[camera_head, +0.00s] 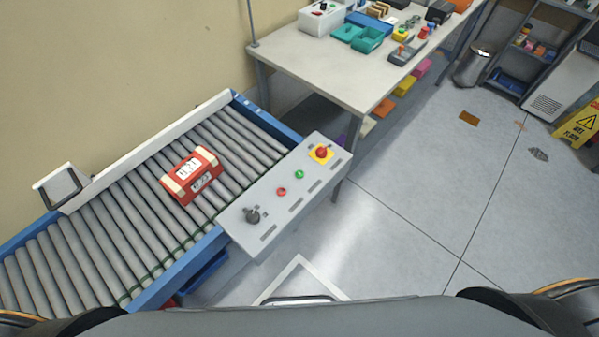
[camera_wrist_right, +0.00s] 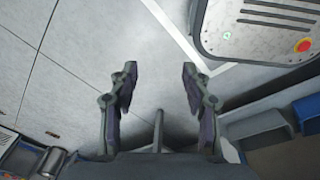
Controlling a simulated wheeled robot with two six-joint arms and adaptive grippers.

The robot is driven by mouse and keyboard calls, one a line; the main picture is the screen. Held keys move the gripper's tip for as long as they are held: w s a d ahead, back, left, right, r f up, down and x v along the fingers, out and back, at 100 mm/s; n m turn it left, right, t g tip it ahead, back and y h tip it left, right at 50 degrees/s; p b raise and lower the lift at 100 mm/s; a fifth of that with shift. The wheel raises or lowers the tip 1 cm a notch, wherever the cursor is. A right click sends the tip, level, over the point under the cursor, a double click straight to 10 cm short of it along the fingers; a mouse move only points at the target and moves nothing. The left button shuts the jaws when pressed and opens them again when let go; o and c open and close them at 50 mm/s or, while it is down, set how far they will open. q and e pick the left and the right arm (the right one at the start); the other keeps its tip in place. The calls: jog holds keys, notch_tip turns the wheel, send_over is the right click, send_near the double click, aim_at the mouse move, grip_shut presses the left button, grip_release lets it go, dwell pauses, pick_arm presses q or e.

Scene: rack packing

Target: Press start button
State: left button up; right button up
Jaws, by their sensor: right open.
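In the head view a grey control panel (camera_head: 262,219) sits at the right edge of the roller conveyor. A green button (camera_head: 299,174) is on it, between a red button (camera_head: 281,191) and a red emergency stop on a yellow plate (camera_head: 321,153). A black knob (camera_head: 252,215) is at its near end. My right gripper (camera_wrist_right: 158,88) shows in the right wrist view, open and empty, with bare floor beyond its fingers. It is apart from the panel. Neither gripper shows in the head view; only dark arm parts are at its lower corners.
A red and cream box (camera_head: 190,175) lies on the conveyor rollers (camera_head: 110,228). A worktable (camera_head: 335,75) with bins and small items stands behind the panel. A bin (camera_head: 474,65) and a yellow wet-floor sign (camera_head: 577,127) stand at the right. The floor (camera_head: 420,200) right of the panel is clear.

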jog(key=shift+s, duration=0.1)
grip_shut()
jog(key=shift+d, duration=0.15)
dwell(1.0)
